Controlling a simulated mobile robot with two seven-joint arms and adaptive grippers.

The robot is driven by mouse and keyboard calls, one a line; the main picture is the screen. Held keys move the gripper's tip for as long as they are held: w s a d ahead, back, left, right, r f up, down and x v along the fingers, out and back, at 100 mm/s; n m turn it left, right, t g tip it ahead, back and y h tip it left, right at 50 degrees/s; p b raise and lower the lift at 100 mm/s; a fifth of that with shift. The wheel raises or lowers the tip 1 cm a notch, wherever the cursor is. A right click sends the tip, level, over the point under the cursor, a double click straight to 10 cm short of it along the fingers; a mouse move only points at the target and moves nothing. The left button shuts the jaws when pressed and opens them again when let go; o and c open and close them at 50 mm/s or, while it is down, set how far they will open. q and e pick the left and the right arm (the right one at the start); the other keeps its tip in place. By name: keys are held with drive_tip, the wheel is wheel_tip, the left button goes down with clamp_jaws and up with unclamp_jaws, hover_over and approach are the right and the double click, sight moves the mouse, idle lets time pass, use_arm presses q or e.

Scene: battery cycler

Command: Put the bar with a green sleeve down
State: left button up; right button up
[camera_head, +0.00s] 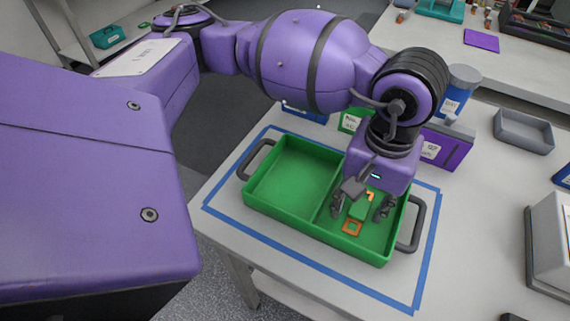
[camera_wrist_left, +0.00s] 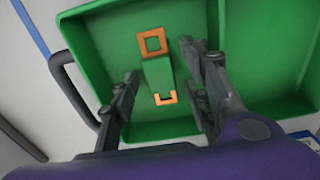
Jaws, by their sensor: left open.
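The bar with a green sleeve (camera_head: 360,208) lies in the right compartment of the green tray (camera_head: 289,223), with orange ends showing. It also shows in the left wrist view (camera_wrist_left: 158,74), with a square orange loop at one end and an orange hook-like piece at the other. My left gripper (camera_head: 362,209) is above that compartment, its fingers open on either side of the bar. In the left wrist view the fingers (camera_wrist_left: 158,68) stand apart from the bar, with gaps on both sides. My right gripper is not in view.
The tray has a divider, an empty left compartment and dark handles (camera_head: 413,226) at both ends. Blue tape (camera_head: 318,266) frames it on the table. A purple box (camera_head: 447,146), a blue container (camera_head: 459,90) and a grey bin (camera_head: 523,131) stand behind and to the right.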

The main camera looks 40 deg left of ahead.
sight(362, 207)
use_arm(q)
wheel_tip(362, 207, up, 12)
drive_tip(key=shift+r, duration=0.2)
drive_tip(key=shift+d, duration=0.1)
idle(0.3)
